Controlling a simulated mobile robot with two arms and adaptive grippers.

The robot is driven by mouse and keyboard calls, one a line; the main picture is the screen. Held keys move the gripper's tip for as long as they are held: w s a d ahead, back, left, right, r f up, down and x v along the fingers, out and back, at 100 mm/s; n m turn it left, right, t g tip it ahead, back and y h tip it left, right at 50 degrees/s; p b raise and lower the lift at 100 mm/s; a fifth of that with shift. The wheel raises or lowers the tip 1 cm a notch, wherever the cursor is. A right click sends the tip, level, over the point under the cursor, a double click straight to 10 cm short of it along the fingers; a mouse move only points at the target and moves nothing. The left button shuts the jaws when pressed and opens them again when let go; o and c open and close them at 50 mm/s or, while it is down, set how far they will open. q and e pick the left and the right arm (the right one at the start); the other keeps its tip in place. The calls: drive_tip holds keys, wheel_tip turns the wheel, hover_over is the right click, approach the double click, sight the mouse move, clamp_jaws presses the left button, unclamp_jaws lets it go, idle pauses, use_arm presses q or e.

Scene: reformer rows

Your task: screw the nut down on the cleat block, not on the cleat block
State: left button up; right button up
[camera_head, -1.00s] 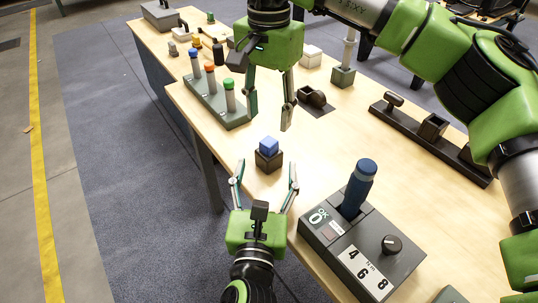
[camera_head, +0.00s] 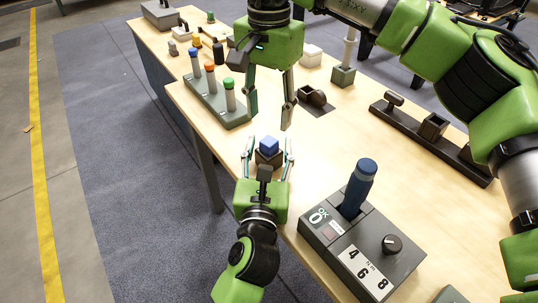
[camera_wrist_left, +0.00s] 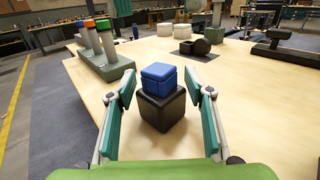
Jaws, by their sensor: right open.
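A blue cube (camera_head: 269,146) sits on a small dark block (camera_head: 266,159) near the table's front edge. My left gripper (camera_head: 268,150) is open, with one finger on each side of the cube and block. In the left wrist view the blue cube (camera_wrist_left: 159,76) and dark block (camera_wrist_left: 162,107) stand between the spread fingers, with gaps on both sides. My right gripper (camera_head: 269,117) is open and empty, pointing down beyond the cube. A long dark base (camera_head: 455,154) at the right carries a T-shaped peg (camera_head: 393,101) and a squarish block (camera_head: 433,126). I cannot tell which piece is the nut or cleat block.
A grey box (camera_head: 352,248) with a blue handle (camera_head: 360,184), a knob and numbers stands front right. A rack (camera_head: 218,103) holds blue, orange and green capped posts at left. A dark piece (camera_head: 315,97) lies beyond my right gripper. The middle right of the table is clear.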

sight(269, 140)
use_arm(q)
clamp_jaws()
use_arm(e)
drive_tip(key=m, duration=0.4)
drive_tip(key=shift+a+m, duration=0.15)
drive_tip(key=shift+m, duration=0.15)
drive_tip(key=m, duration=0.4)
drive_tip(key=shift+f, duration=0.1)
drive_tip(key=shift+f, duration=3.9)
